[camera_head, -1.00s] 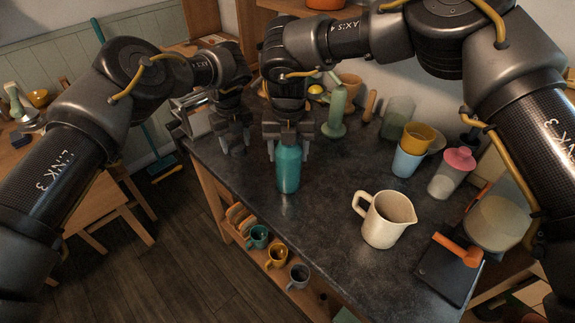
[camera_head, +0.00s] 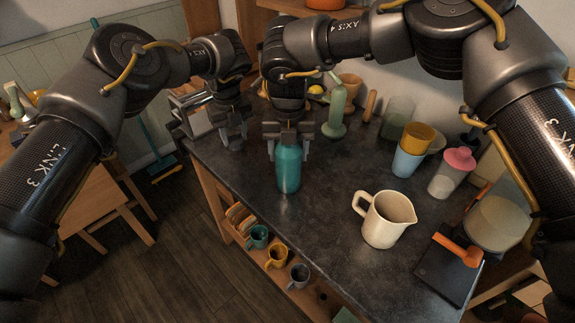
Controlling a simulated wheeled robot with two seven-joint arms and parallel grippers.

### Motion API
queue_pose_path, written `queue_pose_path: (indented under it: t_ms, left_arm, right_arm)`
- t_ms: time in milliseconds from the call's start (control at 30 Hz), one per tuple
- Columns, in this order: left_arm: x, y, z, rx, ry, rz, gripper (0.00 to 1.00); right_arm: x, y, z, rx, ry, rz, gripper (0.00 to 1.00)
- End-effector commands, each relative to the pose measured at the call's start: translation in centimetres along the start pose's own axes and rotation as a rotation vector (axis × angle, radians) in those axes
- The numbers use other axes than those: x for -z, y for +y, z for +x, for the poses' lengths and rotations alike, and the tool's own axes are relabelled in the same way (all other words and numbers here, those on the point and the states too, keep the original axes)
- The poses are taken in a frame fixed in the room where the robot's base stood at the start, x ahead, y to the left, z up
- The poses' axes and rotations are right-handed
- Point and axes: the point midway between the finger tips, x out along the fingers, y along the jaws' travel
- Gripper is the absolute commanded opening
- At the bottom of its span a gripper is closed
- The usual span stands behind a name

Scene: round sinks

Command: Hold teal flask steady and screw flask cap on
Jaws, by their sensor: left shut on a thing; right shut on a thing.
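The teal flask (camera_head: 288,171) stands upright on the dark countertop near its left edge. My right gripper (camera_head: 289,151) is over the flask from above, its fingers shut on either side of its upper part. The gripper hides the flask's top. My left gripper (camera_head: 234,142) is to the left of the flask, apart from it and above the counter. It is shut on a small dark round piece (camera_head: 235,145), which looks like the flask cap, though it is too small to be sure.
A cream pitcher (camera_head: 386,219) stands right of the flask. A green bottle-shaped item (camera_head: 337,112), stacked cups (camera_head: 408,162) and a pink-lidded jar (camera_head: 451,174) stand further back. A metal toaster-like box (camera_head: 190,113) is behind my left gripper. Counter in front of the flask is clear.

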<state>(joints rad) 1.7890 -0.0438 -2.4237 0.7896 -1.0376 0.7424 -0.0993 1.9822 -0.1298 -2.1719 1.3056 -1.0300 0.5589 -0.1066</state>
Motion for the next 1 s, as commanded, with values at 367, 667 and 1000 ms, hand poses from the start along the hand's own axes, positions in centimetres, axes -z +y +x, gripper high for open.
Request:
queue_pose_path:
  t_ms: [367,667,1000]
  left_arm:
    - [0.0,0.0,-2.3,0.000,0.000,0.000,0.20]
    - [0.0,0.0,-2.8,0.000,-0.001,0.000,0.20]
    - [0.0,0.0,-4.6,0.000,-0.002,0.000,0.20]
  right_arm:
    - [-0.1,-0.1,0.1,0.003,-0.001,0.002,0.30]
    - [-0.1,-0.1,0.1,0.003,-0.002,0.002,0.30]
    - [-0.1,-0.1,0.1,0.003,-0.002,0.002,0.30]
